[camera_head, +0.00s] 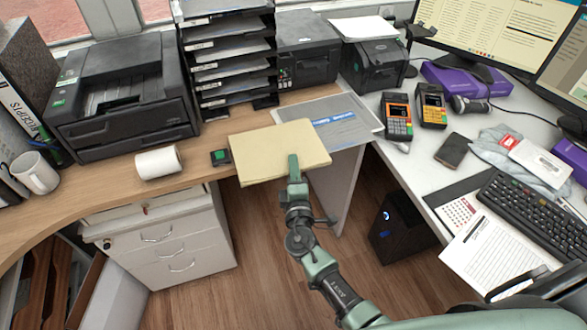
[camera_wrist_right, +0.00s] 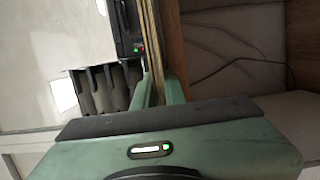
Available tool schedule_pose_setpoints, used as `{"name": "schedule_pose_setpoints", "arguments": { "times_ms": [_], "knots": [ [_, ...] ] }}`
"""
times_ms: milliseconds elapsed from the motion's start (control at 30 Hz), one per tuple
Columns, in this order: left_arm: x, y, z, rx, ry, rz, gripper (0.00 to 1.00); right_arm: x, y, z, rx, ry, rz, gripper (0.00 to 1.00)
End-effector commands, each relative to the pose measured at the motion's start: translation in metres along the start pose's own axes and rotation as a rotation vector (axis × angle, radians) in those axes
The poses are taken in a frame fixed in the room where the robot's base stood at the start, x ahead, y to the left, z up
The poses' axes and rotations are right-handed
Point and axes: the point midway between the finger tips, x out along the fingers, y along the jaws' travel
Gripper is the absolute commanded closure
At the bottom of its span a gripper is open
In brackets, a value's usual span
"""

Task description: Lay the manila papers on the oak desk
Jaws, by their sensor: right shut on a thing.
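The manila papers (camera_head: 268,150) are a flat, pale yellow stack in the head view. My right gripper (camera_head: 293,165) is shut on their near edge. The papers overlap the front edge of the oak desk (camera_head: 200,157) in this view; I cannot tell whether they touch it. In the right wrist view the papers (camera_wrist_right: 153,40) show edge-on as a thin tan strip between the fingers of my right gripper (camera_wrist_right: 160,90). My left gripper is not in view.
A grey mailer (camera_head: 345,125) lies right of the papers. A small green-topped black item (camera_head: 220,157) and a paper roll (camera_head: 158,163) sit left of them. A black tray tower (camera_head: 228,60) and printer (camera_head: 122,95) stand behind. Card terminals (camera_head: 397,115) are on the white desk.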

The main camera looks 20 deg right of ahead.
Motion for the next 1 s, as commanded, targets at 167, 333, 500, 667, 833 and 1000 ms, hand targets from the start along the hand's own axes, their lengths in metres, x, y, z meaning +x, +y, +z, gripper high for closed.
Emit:
{"name": "schedule_pose_setpoints", "arguments": {
  "times_ms": [167,333,500,667,833,1000],
  "knots": [
    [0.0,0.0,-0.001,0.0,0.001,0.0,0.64,-0.002,-0.005,0.0,0.002,0.001,-0.011,0.8],
    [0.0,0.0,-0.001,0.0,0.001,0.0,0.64,-0.002,-0.004,0.0,0.002,0.001,-0.009,0.66],
    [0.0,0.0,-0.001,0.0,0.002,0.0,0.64,-0.002,-0.003,0.0,0.001,0.001,-0.008,0.66],
    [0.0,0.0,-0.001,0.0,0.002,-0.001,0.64,-0.014,-0.004,0.0,0.0,0.001,-0.009,0.66],
    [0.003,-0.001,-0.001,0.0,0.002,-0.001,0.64,-0.043,-0.004,0.0,0.001,0.001,-0.009,0.66],
    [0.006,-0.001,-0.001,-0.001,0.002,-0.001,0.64,-0.067,-0.004,0.001,0.0,0.001,-0.008,0.66]
  ]
}}
